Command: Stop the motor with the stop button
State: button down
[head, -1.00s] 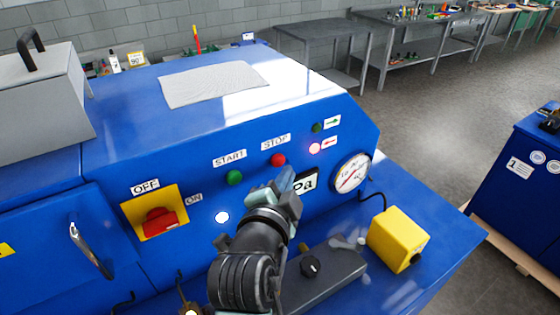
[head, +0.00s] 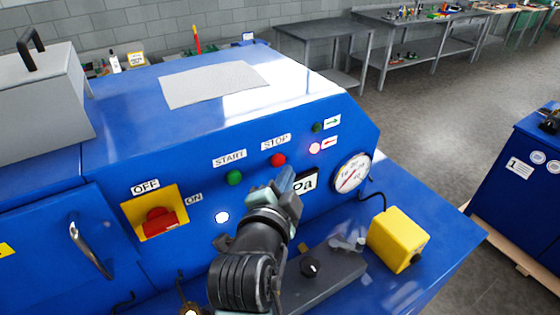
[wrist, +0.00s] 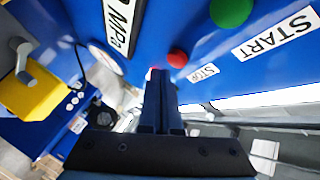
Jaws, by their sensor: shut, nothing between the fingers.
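The red stop button (head: 278,160) sits on the sloped blue panel under the STOP label (head: 276,142). It also shows in the wrist view (wrist: 177,58), just beyond the fingertips. My gripper (head: 285,174) is shut and empty, with its fingertips just below the stop button in the head view. In the wrist view, the closed fingers (wrist: 158,75) point toward the panel a little to the side of the button. I cannot tell whether they touch anything. The green start button (head: 234,177) is to the left, under the START label.
A red rotary switch (head: 160,222) on a yellow plate is at the left. A gauge (head: 352,173) and a yellow box (head: 397,240) are at the right. A lit pink lamp (head: 314,148) and a green lamp (head: 317,127) lie right of the stop button.

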jog(key=shift+w+a, duration=0.1)
jog(key=shift+w, duration=0.1)
jog(key=shift+w+a+b, duration=0.15)
jog(key=shift+w+b, duration=0.05)
jog(key=shift+b, duration=0.1)
jog(key=shift+w+a, duration=0.35)
jog(key=shift+w, duration=0.05)
dwell(0.9)
jog(key=shift+s+d, duration=0.55)
jog(key=shift+s, duration=0.2)
jog(key=s+d, duration=0.1)
jog(key=s, duration=0.1)
jog(key=s+d, duration=0.2)
dwell(0.5)
dwell(0.5)
